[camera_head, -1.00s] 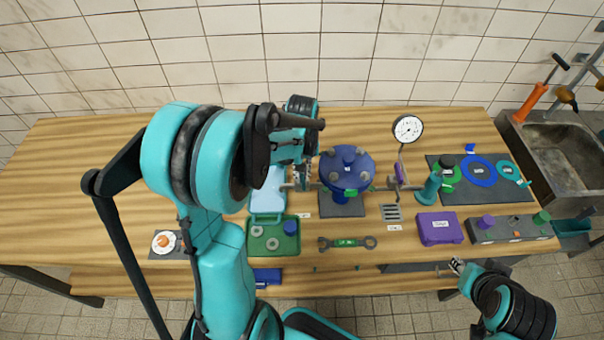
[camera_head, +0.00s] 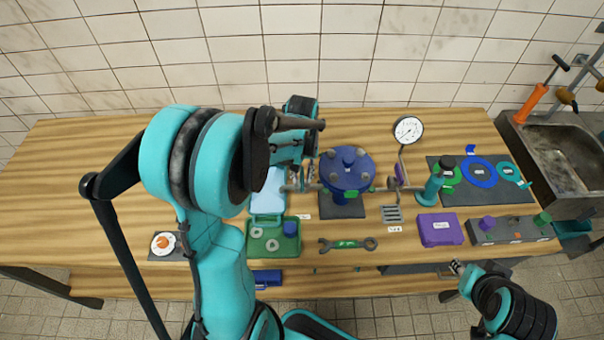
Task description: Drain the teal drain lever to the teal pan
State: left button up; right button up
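My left gripper (camera_head: 302,174) is at the left end of the pipe beside the blue pump body (camera_head: 347,168). The arm covers much of it, so I cannot tell whether its fingers are open or shut on something. No teal drain lever shows clearly there; the wrist may hide it. A teal upright fitting (camera_head: 432,187) stands at the pipe's right end. A teal pan-like container (camera_head: 573,228) shows below the sink at the right. My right gripper (camera_head: 457,267) is low at the table's front edge, away from the pump, too small to read.
A light blue tray (camera_head: 266,202) and a green tray (camera_head: 265,249) with small parts lie left of the pump. A wrench (camera_head: 347,244), purple box (camera_head: 435,230), gauge (camera_head: 408,129) and dark mat (camera_head: 500,196) with rings lie around it.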

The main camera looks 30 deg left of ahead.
aim_at(302, 176)
pick_arm(q)
notch_tip(302, 176, up, 12)
dwell(0.7)
dwell(0.4)
jog(key=s+d+f+m+t+b, duration=0.6)
jog(key=s+d+f+t+b, duration=0.1)
jog(key=s+d+f+b, duration=0.1)
jog(key=s+d+f, duration=0.1)
jog(key=s+d, duration=0.1)
jog(key=s, duration=0.1)
jog(key=shift+s+d, duration=0.2)
jog(key=shift+d, duration=0.15)
